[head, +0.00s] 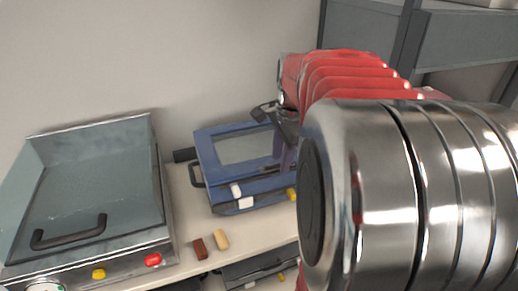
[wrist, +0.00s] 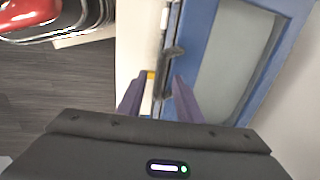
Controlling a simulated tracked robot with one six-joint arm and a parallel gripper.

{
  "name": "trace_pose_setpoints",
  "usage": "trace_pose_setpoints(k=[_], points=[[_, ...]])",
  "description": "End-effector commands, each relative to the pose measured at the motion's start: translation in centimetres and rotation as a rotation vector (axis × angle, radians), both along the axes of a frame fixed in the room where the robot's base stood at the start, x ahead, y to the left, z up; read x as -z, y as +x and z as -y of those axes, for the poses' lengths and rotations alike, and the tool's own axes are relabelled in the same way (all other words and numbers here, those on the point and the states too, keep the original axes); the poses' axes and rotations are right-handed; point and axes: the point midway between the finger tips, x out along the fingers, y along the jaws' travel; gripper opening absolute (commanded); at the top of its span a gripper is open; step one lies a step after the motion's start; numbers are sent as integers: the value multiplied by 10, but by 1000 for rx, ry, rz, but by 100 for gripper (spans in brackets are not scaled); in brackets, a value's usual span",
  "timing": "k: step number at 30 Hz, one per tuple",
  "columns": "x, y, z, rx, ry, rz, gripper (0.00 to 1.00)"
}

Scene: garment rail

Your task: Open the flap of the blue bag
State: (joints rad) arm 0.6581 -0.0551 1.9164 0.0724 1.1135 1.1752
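The blue bag (head: 205,150) looks like a box-shaped blue case with a grey window panel on top and a dark handle on its left side. It sits on the pale shelf in the head view, with its top down. Its blue frame and grey panel also fill the upper right of the wrist view (wrist: 196,40). My gripper (head: 287,155) is over the bag's right part. In the wrist view my gripper's purple fingers (wrist: 158,80) are apart beside the bag's front edge, with nothing clearly held.
A grey metal box (head: 100,185) with a black handle stands left of the bag. A grey shelf frame (head: 455,40) stands at upper right. A wall is close behind the bag.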

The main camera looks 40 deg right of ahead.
Motion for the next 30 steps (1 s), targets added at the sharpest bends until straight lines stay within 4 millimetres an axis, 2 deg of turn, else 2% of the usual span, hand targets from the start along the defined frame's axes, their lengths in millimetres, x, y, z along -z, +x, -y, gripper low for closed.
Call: trace_pose_setpoints(k=[4, 12, 26, 30], points=[[7, 1, 0, 0, 0, 1, 33], [8, 2, 0, -1, 0, 1, 33], [8, 2, 0, -1, 0, 1, 0], [8, 2, 0, -1, 0, 1, 0]])
